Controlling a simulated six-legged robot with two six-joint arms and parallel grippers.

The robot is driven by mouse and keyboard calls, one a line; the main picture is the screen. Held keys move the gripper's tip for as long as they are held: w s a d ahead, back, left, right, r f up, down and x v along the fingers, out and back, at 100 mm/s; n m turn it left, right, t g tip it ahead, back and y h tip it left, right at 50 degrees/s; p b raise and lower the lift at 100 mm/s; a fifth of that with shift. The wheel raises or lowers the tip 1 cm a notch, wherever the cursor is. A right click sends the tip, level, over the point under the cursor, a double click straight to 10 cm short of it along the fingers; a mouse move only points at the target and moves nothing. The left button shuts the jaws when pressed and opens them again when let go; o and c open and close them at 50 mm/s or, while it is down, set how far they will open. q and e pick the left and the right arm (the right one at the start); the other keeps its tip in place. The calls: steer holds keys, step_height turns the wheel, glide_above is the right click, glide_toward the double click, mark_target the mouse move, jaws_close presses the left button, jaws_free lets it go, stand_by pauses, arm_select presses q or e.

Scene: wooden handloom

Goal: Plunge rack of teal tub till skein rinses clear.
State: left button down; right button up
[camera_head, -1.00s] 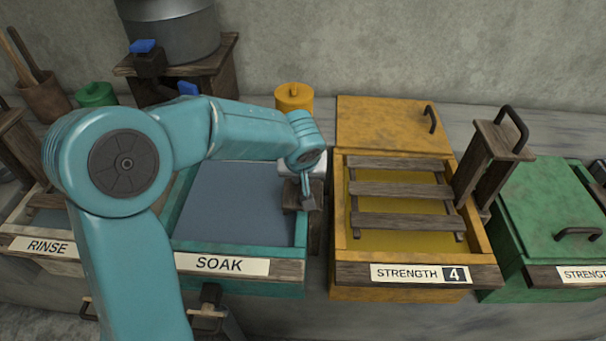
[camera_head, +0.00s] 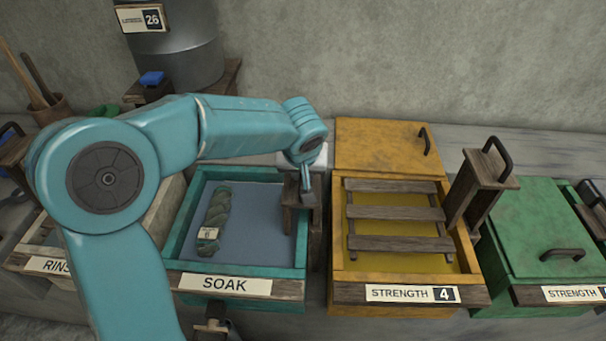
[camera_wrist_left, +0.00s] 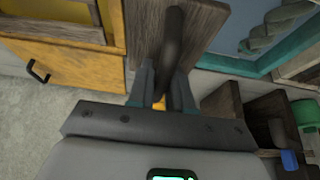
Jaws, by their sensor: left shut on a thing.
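The teal tub (camera_head: 173,240) marked SOAK holds flat blue-grey liquid. A green twisted skein (camera_head: 215,208) with a small pale tag lies in the left part of the tub, and it also shows in the wrist view (camera_wrist_left: 272,30). The tub's wooden rack post (camera_head: 291,215) stands at the tub's right edge. My left gripper (camera_head: 306,192) is above this post. In the wrist view my left gripper (camera_wrist_left: 163,90) is shut on the post's dark handle (camera_wrist_left: 172,50). Any rack slats below the liquid are hidden. My right gripper is not in view.
A yellow tub (camera_head: 345,268) marked STRENGTH 4, with a slatted rack, stands close on the right. A lidded green tub (camera_head: 545,225) is beyond it. The RINSE tub (camera_head: 28,247) is at left, partly behind my arm. A metal drum (camera_head: 178,60) stands behind.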

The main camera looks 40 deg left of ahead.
arm_select(q)
step_height(320, 180, up, 6)
steer(key=p, duration=0.3)
steer(key=shift+f, duration=0.15)
jaws_free()
steer(key=shift+f, duration=0.1)
step_height(320, 180, up, 7)
steer(key=p, duration=0.4)
steer(key=shift+s+f, duration=0.1)
stand_by(0.5)
